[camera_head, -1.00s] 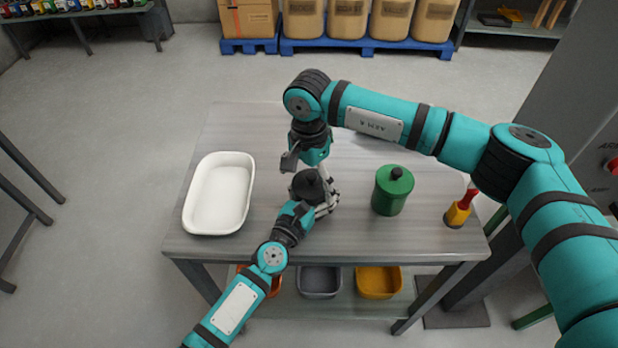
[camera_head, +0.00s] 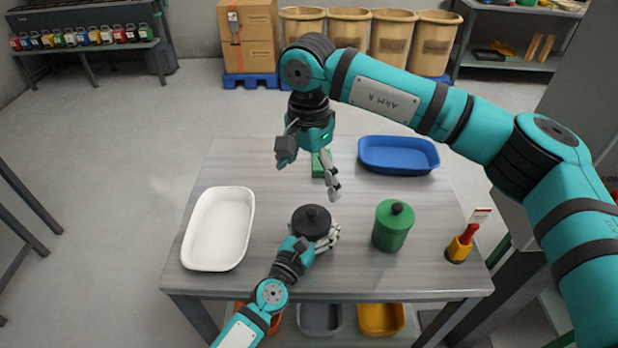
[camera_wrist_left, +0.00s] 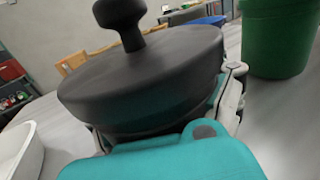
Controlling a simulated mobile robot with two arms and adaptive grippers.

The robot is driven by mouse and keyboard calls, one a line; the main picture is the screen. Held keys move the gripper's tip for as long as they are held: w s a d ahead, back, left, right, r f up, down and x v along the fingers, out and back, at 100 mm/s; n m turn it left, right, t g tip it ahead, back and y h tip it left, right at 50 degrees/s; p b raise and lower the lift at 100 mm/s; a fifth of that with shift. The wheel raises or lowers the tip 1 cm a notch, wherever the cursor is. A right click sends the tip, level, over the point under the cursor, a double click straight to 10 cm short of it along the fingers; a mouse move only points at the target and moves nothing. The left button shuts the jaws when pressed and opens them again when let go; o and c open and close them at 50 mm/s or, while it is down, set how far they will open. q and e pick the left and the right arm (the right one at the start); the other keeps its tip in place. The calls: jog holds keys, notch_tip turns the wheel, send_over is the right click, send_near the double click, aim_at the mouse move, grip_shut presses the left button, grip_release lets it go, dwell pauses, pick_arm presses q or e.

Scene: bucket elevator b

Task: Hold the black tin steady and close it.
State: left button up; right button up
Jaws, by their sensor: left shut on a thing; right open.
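The black tin (camera_head: 311,235) stands upright near the front middle of the table. Its black lid (camera_head: 312,217), with a round knob, lies on top; the lid also fills the left wrist view (camera_wrist_left: 145,75). I cannot tell whether the lid is fully seated. My left gripper (camera_head: 317,240) is shut around the tin's body from the front, its fingers below the lid; the lower body is mostly hidden. My right gripper (camera_head: 309,174) is open and empty, pointing down above and behind the tin, apart from the lid.
A white tray (camera_head: 220,228) lies left and a blue tray (camera_head: 398,155) back right.

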pick_arm(q)
jog(key=o, duration=1.9)
jog(key=shift+o, duration=0.2)
jog(key=v, duration=1.2)
